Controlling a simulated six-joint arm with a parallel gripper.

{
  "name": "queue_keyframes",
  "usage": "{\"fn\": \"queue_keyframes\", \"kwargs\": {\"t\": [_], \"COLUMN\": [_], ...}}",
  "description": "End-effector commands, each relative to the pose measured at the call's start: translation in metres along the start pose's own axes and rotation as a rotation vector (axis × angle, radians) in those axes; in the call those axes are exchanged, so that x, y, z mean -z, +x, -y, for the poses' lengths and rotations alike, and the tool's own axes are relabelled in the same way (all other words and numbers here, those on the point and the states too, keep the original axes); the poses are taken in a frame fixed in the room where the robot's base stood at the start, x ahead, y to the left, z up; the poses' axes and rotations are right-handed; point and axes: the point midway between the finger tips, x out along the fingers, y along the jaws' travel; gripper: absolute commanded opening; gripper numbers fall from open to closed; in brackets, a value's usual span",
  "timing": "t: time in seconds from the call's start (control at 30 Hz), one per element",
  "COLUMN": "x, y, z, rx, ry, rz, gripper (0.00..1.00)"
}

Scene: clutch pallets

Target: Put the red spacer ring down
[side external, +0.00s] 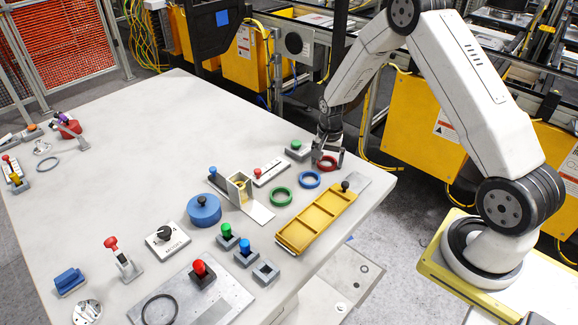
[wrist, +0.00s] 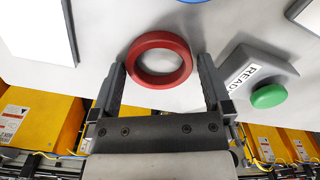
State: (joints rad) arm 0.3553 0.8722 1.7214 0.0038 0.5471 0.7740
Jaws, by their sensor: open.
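The red spacer ring (side external: 327,167) lies flat on the white table near its far right edge. In the wrist view the red ring (wrist: 160,81) sits between the two fingers of my gripper (wrist: 162,64). The fingers are open, with a visible gap on each side of the ring. In the side view my gripper (side external: 328,156) is low over the table at the ring and partly hides it.
A blue ring (side external: 310,180) and a green ring (side external: 281,197) lie nearby. A grey block with a green button (wrist: 268,96) is close beside my gripper. A yellow compartment tray (side external: 318,222) lies in front. The table's left middle is clear.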

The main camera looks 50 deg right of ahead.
Motion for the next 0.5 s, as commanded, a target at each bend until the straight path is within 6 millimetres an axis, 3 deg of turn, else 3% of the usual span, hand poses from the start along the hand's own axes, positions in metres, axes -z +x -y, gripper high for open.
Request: {"fn": "queue_keyframes", "kwargs": {"t": [0.27, 0.5], "x": [0.0001, 0.0001], "y": [-0.0004, -0.0005], "z": [0.0001, 0.0001], "rx": [0.0, 0.0], "ry": [0.0, 0.0], "rz": [0.0, 0.0], "gripper": [1.0, 0.24]}}
